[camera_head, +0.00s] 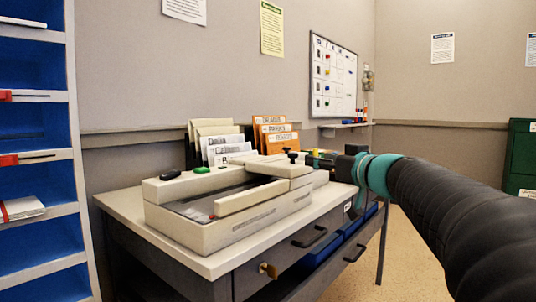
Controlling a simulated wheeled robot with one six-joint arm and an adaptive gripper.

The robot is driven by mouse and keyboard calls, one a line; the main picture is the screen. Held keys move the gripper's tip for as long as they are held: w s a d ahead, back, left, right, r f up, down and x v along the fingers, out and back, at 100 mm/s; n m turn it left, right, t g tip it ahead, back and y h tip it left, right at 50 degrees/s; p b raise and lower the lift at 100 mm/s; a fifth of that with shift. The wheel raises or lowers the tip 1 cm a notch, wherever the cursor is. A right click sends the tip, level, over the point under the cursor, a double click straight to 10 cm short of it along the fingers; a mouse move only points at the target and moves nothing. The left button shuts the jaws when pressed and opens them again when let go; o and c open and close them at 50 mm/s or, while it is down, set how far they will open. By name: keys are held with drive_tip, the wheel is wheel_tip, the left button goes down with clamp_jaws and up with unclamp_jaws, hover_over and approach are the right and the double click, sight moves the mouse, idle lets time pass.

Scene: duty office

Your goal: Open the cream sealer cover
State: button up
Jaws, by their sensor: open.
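The cream sealer (235,227) sits on the desk. A grey bed (197,207) shows in its top at the left. A cream cover-like part (280,169) with a dark knob (292,156) lies at its right rear; I cannot tell how far this part is raised. A lighter cream bar (248,197) runs along the front. My gripper (318,158) is open, just right of the dark knob and near the cover's right end. The small fingers make it hard to tell whether they touch anything.
The desk (222,262) has drawers with dark handles. A green button (203,170) and a black item (171,175) sit on the sealer's rear edge. Folders (272,135) stand behind it. Blue shelves (35,170) stand at left. Open floor lies at right.

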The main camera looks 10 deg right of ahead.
sight(296, 154)
drive_tip(key=p+x, duration=0.2)
drive_tip(key=x, duration=1)
drive_tip(key=shift+w+a+f, duration=0.1)
drive_tip(key=shift+w, duration=0.2)
drive_tip(key=shift+c, duration=0.2)
clamp_jaws()
